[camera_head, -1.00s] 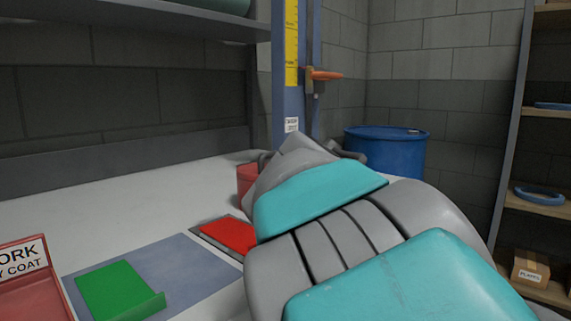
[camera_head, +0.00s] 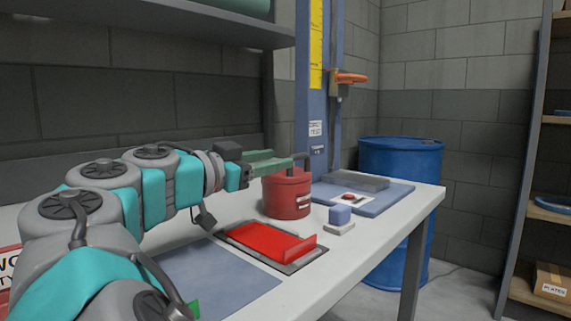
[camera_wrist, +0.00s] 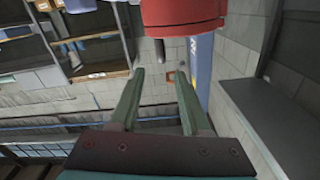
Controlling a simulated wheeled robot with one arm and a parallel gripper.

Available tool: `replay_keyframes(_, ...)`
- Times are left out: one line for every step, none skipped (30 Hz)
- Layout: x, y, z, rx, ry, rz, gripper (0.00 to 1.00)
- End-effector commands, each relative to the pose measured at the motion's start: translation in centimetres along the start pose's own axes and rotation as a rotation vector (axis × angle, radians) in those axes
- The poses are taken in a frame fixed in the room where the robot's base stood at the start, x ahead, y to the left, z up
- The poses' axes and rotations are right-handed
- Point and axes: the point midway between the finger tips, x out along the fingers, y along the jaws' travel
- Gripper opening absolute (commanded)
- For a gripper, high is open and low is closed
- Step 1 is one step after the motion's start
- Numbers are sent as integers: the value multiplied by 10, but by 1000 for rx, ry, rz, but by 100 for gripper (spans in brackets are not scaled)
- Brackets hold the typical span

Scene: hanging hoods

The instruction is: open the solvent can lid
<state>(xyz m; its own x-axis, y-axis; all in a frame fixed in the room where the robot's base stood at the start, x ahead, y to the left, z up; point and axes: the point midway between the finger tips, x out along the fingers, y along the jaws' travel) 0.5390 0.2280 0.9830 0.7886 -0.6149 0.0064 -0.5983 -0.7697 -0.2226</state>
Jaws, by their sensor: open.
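The red solvent can (camera_head: 287,197) stands upright on the white worktop, with a pale label on its side. A dark curved piece (camera_head: 303,159) shows at its top right; I cannot tell whether it is a handle on the lid. My gripper (camera_head: 284,161) reaches in from the left at the height of the can's top, with green fingers pointing right. In the wrist view the can (camera_wrist: 185,14) fills the top edge, with a dark stub (camera_wrist: 160,50) below it. My gripper's fingers (camera_wrist: 159,72) are apart, with nothing between them. The lid's edge is not clear.
A red tray (camera_head: 266,243) lies in front of the can. A small block with a blue top (camera_head: 340,216) and a blue mat (camera_head: 385,194) with a grey slab (camera_head: 357,181) lie to the right. A blue drum (camera_head: 402,160) stands behind the table. A blue column (camera_head: 317,130) rises behind the can.

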Motion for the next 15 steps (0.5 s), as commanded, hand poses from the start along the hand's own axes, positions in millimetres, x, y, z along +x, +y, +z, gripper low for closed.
replay_keyframes(1,1,5,-16,-2,5,47)
replay_keyframes(2,2,5,-22,-3,6,47)
replay_keyframes(4,2,5,-27,-3,7,47)
replay_keyframes(6,2,4,-29,-3,8,47)
replay_keyframes(10,2,4,-29,-3,8,47)
replay_keyframes(15,2,4,-29,-4,9,47)
replay_keyframes(19,2,4,-30,-5,9,47)
replay_keyframes(24,2,4,-30,-6,9,47)
replay_keyframes(31,2,4,-31,-6,8,47)
replay_keyframes(36,2,5,-31,-6,9,47)
replay_keyframes(41,2,5,-31,-6,9,47)
replay_keyframes(47,2,5,-31,-5,10,47)
replay_keyframes(51,3,5,-31,-6,11,47)
replay_keyframes(56,3,5,-31,-6,11,47)
replay_keyframes(61,3,5,-31,-6,11,47)
